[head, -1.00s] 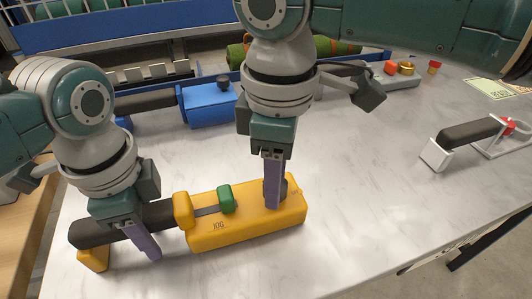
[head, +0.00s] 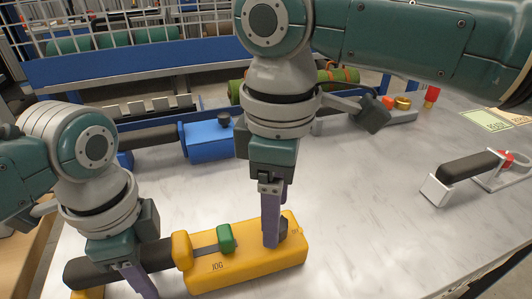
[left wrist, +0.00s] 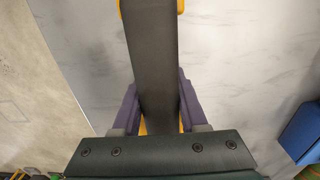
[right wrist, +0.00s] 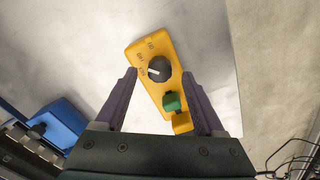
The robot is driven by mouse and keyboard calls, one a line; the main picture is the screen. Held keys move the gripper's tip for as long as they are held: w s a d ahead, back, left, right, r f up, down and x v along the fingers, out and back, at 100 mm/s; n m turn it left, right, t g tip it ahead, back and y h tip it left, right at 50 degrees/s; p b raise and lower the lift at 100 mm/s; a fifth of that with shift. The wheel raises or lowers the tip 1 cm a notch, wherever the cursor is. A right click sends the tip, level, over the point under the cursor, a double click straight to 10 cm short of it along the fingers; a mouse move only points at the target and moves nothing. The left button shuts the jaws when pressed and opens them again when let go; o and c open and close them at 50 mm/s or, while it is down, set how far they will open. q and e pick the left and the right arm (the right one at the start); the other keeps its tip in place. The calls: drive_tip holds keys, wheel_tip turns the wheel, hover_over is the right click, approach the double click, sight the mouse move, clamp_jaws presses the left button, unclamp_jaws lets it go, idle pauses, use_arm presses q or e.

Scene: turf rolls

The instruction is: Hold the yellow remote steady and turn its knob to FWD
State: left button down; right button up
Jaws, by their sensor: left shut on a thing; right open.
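The yellow remote (head: 245,272) lies on the table with its black handle (head: 158,254) to the left. It has a green button (head: 226,237) and a JOG label. My left gripper (head: 140,282) is shut on the black handle, which also runs between its purple fingers in the left wrist view (left wrist: 152,60). My right gripper (head: 271,240) is open over the knob end and partly hides the dark knob (head: 283,227). In the right wrist view the knob (right wrist: 159,68) shows ahead, between the lines of the fingers, its white pointer towards the left.
A blue remote (head: 207,139) lies behind the yellow one. A black-handled tool with a white end (head: 436,190) lies at the right. A green roll (head: 338,76), a brass ring (head: 403,103) and a red piece (head: 431,95) are at the back.

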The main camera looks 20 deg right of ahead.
wheel_tip(320, 180, up, 10)
drive_tip(key=shift+f, duration=0.15)
idle(0.3)
use_arm(q)
drive_tip(key=shift+c, duration=1.8)
unclamp_jaws()
